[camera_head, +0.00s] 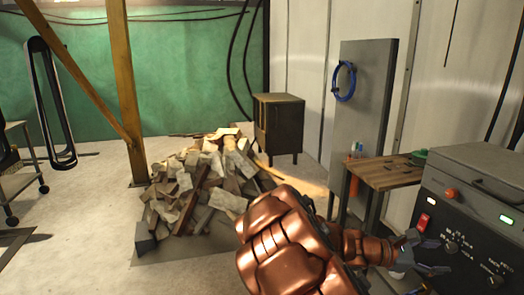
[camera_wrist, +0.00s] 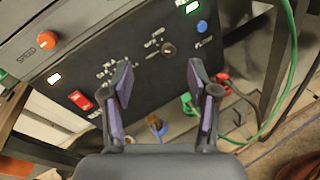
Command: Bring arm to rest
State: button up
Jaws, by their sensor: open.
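My copper-coloured arm (camera_head: 290,250) reaches from the bottom of the head view toward the right. My gripper (camera_head: 436,254) is in front of the dark front panel of a grey control box (camera_head: 481,190). In the wrist view my gripper (camera_wrist: 160,75) is open, with its two purple-padded fingers apart and nothing between them. Behind the fingers the panel shows an orange knob (camera_wrist: 47,40) marked SPEED, a red switch (camera_wrist: 80,100), a black knob (camera_wrist: 168,49) and a blue button (camera_wrist: 202,26). I cannot tell whether the fingers touch the panel.
A wood pile (camera_head: 205,180) lies left of my arm. A small wooden table (camera_head: 385,175) stands behind my gripper, beside a grey upright panel (camera_head: 364,115). A green cable (camera_wrist: 291,40) hangs at the right of the wrist view. Open floor (camera_head: 85,215) is on the left.

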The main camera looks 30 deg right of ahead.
jog(key=s+a+f+m+t+y, duration=0.25)
jog(key=a+y, duration=0.25)
jog(key=a, duration=1)
jog(key=s+a+f+m+t+y, duration=0.1)
jog(key=s+a+f+m+y, duration=0.3)
jog(key=a, duration=1)
jog(key=s+a+m+t+y, duration=0.15)
jog(key=a+y, duration=0.35)
jog(key=a, duration=1)
notch_tip(320, 180, up, 17)
jog(key=w+t+p, duration=0.1)
jog(key=w+p, duration=0.1)
jog(key=p, duration=1.3)
jog(key=shift+r+p, duration=0.15)
jog(key=shift+p, duration=0.15)
